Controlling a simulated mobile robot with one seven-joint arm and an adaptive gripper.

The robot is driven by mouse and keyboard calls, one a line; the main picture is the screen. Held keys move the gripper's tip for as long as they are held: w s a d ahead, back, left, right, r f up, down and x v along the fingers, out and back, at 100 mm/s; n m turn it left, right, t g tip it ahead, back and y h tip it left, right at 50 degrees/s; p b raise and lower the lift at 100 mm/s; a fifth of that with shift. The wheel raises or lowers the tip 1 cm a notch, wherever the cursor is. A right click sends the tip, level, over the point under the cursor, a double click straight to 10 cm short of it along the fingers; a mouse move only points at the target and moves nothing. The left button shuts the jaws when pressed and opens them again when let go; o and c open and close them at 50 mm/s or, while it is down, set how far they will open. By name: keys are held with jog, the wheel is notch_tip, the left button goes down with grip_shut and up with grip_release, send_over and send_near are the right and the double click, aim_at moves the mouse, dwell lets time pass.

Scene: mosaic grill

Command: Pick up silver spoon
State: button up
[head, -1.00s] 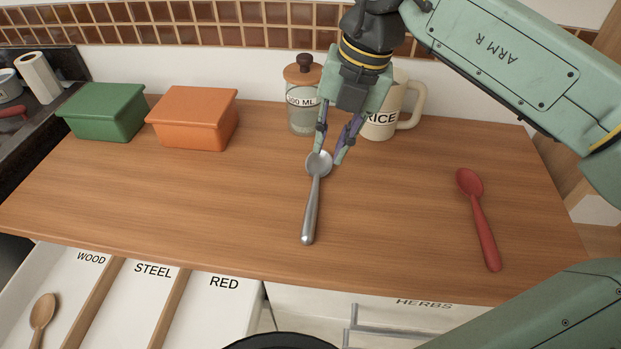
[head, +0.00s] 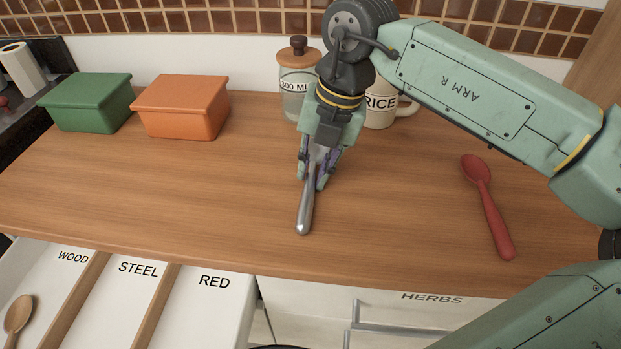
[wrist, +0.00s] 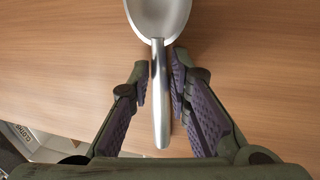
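The silver spoon (head: 306,212) lies on the wooden counter, its handle pointing toward the front edge and its bowl mostly hidden behind my gripper in the head view. My gripper (head: 312,182) is low over it, with one finger on each side of the handle. In the wrist view, my gripper (wrist: 160,82) is open around the spoon handle (wrist: 160,110), with narrow gaps beside the metal. The spoon's bowl is at the top of that view, partly cut off.
A red spoon (head: 488,208) lies to the right. A green box (head: 90,105), an orange box (head: 180,108), a glass jar (head: 293,85) and a RICE mug (head: 380,110) stand behind. An open drawer (head: 205,300) labelled WOOD, STEEL and RED is at the front left, with a wooden spoon (head: 18,315).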

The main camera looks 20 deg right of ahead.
grip_shut()
dwell(0.3)
